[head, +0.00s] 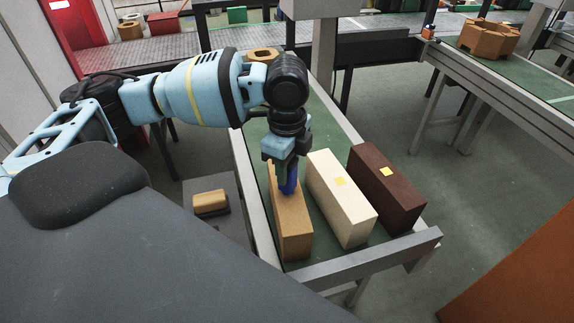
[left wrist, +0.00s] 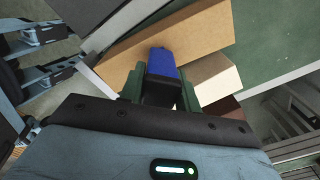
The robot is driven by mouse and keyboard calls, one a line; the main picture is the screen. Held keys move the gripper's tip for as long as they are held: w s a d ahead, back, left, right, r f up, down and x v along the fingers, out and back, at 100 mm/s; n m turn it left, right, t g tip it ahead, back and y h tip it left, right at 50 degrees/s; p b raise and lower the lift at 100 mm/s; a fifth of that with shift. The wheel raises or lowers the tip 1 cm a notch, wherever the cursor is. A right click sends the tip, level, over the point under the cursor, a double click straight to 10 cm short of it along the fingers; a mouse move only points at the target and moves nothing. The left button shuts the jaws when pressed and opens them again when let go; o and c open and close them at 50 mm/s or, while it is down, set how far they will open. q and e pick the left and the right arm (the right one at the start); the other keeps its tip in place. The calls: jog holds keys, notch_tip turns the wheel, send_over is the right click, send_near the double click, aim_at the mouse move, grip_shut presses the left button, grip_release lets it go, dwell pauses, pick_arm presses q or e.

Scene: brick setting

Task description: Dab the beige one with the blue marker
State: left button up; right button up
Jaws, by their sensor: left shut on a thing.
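My left gripper (head: 284,164) points down and is shut on the blue marker (head: 291,184). The marker also shows between the fingers in the left wrist view (left wrist: 162,64). It is in front of the tan brick (head: 291,228) in the head view; I cannot tell whether its tip touches that brick. To the right stand a pale cream-beige brick (head: 333,205) and a dark brown brick (head: 394,198), each with a yellow patch on top. The tan brick's top is partly hidden by the gripper. My right gripper is not in view.
The bricks stand on a green conveyor belt (head: 333,132) with a grey end bar (head: 352,264). A tan-topped block with a dark base (head: 210,203) lies on a grey stand (head: 223,182) at left. An octagonal brown block (head: 488,40) sits on the far right conveyor.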

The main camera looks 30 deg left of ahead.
pick_arm(q)
jog(key=shift+s+f, duration=0.15)
jog(key=shift+f, duration=0.2)
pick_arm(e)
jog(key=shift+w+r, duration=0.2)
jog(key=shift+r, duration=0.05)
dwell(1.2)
pick_arm(q)
jog(key=shift+r+p, duration=0.3)
jog(key=shift+r, duration=1.05)
jog(key=shift+w+r, duration=0.2)
jog(key=shift+r, duration=2.25)
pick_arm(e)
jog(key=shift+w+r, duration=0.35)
